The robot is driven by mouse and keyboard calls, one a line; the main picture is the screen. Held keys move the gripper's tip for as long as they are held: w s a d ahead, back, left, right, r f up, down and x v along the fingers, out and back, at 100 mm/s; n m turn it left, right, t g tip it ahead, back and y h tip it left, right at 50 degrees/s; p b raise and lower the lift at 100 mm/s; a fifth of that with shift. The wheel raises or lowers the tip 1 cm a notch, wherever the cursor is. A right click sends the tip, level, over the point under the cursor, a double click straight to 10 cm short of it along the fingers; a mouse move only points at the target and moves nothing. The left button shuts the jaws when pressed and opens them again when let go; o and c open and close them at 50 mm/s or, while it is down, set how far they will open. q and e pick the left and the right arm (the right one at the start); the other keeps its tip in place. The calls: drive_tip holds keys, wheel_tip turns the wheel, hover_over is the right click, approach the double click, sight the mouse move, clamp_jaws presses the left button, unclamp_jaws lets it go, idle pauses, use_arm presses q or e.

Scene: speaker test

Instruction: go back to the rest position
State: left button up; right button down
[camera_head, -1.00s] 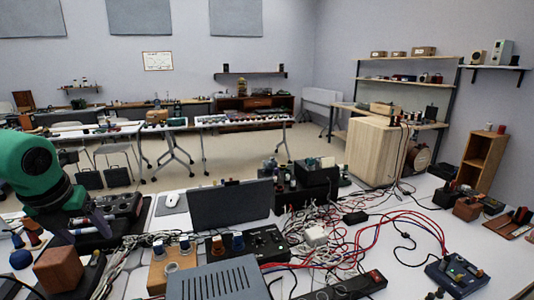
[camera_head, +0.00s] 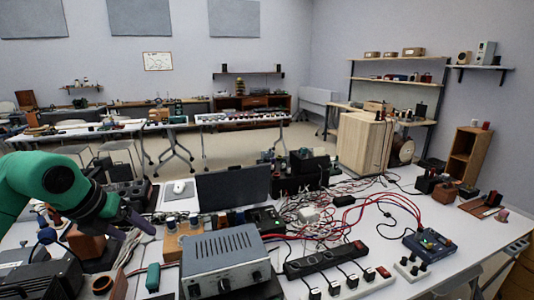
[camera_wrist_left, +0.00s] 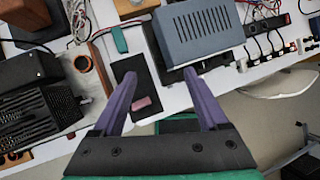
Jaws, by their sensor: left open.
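My left arm, green with a dark wrist, comes in from the left in the head view. Its left gripper (camera_head: 146,226) has purple fingers and hangs over the left part of the cluttered white table (camera_head: 468,232). In the wrist view the left gripper (camera_wrist_left: 160,74) is open, its two fingers spread with nothing held between them. Beyond them lie a black flat pad (camera_wrist_left: 143,72) and a small pink block (camera_wrist_left: 147,103). My right gripper is not in view.
A grey metal box (camera_head: 222,262) stands right of the gripper, and a brown wooden block (camera_head: 86,244) sits under the arm. A black power strip (camera_head: 325,258) and tangled red and white cables (camera_head: 350,205) cover the middle. Bare tabletop shows at the right.

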use_arm(q)
drive_tip(key=d+r+m+t+h, duration=0.1)
drive_tip(key=d+m+t+h, duration=0.15)
drive_tip(key=d+h, duration=1)
drive_tip(key=s+d+r+n+t+h, duration=0.1)
drive_tip(key=d+r+n+t+h, duration=0.2)
drive_tip(key=d+r, duration=0.6)
drive_tip(key=w+a+f+n+t+y, duration=0.1)
drive_tip(key=a+f+n+t+y, duration=0.35)
drive_tip(key=a+n+y, duration=0.55)
drive_tip(key=w+a+f+n+t+y, duration=0.25)
drive_tip(key=n+t+y, duration=0.3)
drive_tip(key=n, duration=0.85)
drive_tip(key=s+a+f+n+g+y, duration=0.2)
drive_tip(key=a+f+n+g, duration=0.1)
drive_tip(key=f, duration=0.4)
drive_tip(key=s+a+f+n+g+y, duration=0.2)
drive_tip(key=a+f+g, duration=0.15)
drive_tip(key=f, duration=0.35)
drive_tip(key=s+d+f+n+g+h, duration=0.35)
drive_tip(key=s+f+g, duration=0.75)
drive_tip(key=s+f, duration=0.75)
wheel_tip(320, 180, down, 25)
drive_tip(key=s+g+b, duration=0.2)
drive_tip(key=s, duration=0.1)
drive_tip(key=s+a+f+b, duration=0.2)
drive_tip(key=s+f, duration=1.4)
drive_tip(key=shift+s+a+f+m+g+y, duration=0.25)
drive_tip(key=shift+a+m+g+y, duration=0.1)
drive_tip(key=shift+m+g+y, duration=0.1)
